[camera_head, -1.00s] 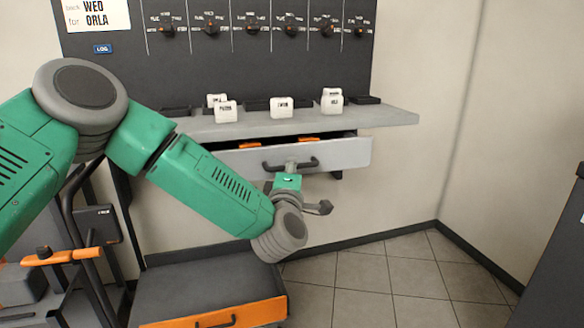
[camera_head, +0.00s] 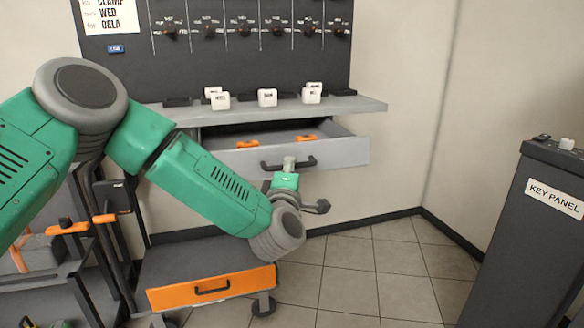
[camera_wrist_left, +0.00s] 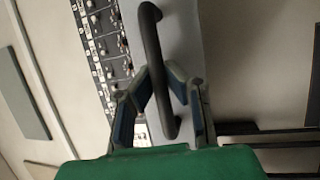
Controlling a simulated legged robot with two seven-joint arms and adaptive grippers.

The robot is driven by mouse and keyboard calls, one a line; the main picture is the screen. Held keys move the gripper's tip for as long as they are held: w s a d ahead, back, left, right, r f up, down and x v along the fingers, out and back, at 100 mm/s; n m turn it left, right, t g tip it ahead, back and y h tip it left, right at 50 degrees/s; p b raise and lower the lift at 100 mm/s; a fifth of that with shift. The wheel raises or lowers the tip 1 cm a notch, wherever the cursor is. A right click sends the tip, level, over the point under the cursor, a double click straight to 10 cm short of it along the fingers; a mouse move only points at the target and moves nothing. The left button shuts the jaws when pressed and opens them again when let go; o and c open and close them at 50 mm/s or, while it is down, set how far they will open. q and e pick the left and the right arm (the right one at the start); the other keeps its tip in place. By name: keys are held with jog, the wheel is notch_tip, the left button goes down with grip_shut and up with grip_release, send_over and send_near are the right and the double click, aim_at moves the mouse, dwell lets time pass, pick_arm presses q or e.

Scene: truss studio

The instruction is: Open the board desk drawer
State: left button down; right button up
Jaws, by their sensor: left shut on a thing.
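The board desk drawer (camera_head: 345,152) is grey and stands pulled out under the desk shelf (camera_head: 362,105). Its open top shows orange things (camera_head: 248,143) inside. A dark bar handle (camera_head: 305,163) is on its front. My left gripper (camera_head: 289,165) is at the handle. In the left wrist view, the fingers (camera_wrist_left: 168,98) are on either side of the handle (camera_wrist_left: 151,40), shut on it. My right gripper is not in view.
White labelled blocks (camera_head: 267,97) stand on the shelf below the dark board (camera_head: 270,65). A lower cart with an orange drawer front (camera_head: 213,288) stands below my left arm. A dark key panel cabinet (camera_head: 523,225) is at right. The tiled floor (camera_head: 375,275) between is clear.

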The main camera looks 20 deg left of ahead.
pick_arm(q)
jog(key=shift+a+f, duration=0.1)
jog(key=shift+f, duration=0.25)
jog(key=c, duration=1.6)
grip_release()
jog(key=shift+o, duration=0.2)
jog(key=shift+r, duration=0.15)
jog(key=shift+s, duration=0.25)
jog(key=v, duration=1.1)
jog(key=shift+s, duration=0.25)
